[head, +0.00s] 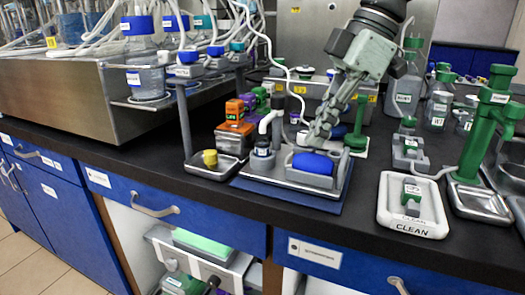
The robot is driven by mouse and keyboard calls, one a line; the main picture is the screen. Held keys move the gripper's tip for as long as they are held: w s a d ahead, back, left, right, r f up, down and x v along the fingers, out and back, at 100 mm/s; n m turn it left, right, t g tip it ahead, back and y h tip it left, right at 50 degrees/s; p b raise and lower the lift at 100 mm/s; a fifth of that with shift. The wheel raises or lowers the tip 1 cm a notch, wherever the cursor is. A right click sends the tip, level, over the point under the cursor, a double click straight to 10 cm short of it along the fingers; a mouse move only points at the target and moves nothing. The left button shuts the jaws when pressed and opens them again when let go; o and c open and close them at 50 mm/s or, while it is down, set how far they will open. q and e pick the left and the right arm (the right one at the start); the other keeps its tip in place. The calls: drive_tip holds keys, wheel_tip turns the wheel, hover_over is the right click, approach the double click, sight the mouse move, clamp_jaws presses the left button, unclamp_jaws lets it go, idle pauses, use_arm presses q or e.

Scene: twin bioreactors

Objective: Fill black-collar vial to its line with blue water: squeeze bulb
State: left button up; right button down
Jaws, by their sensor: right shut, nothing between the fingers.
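A blue squeeze bulb (312,163) sits in a grey holder (308,180) on a blue mat (270,188) on the bench. Just left of it, a small vial with a dark collar (262,146) stands in a grey holder under a white curved spout (271,120). The vial's fill line and water level are too small to read. My right gripper (314,138) comes from the upper right and points down just above and behind the bulb. Its fingers are shut and empty; I cannot tell whether they touch the bulb. My left gripper is out of view.
A metal tray (222,172) with a yellow-capped piece lies left of the mat. Orange blocks (234,125) stand behind it. A white tray marked CLEAN (413,228) and a green stand (478,140) are at the right. Bare black bench (360,212) lies in front.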

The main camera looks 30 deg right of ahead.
wheel_tip(320, 180, up, 5)
drive_tip(key=p, duration=0.4)
drive_tip(key=shift+r, duration=0.1)
idle(0.7)
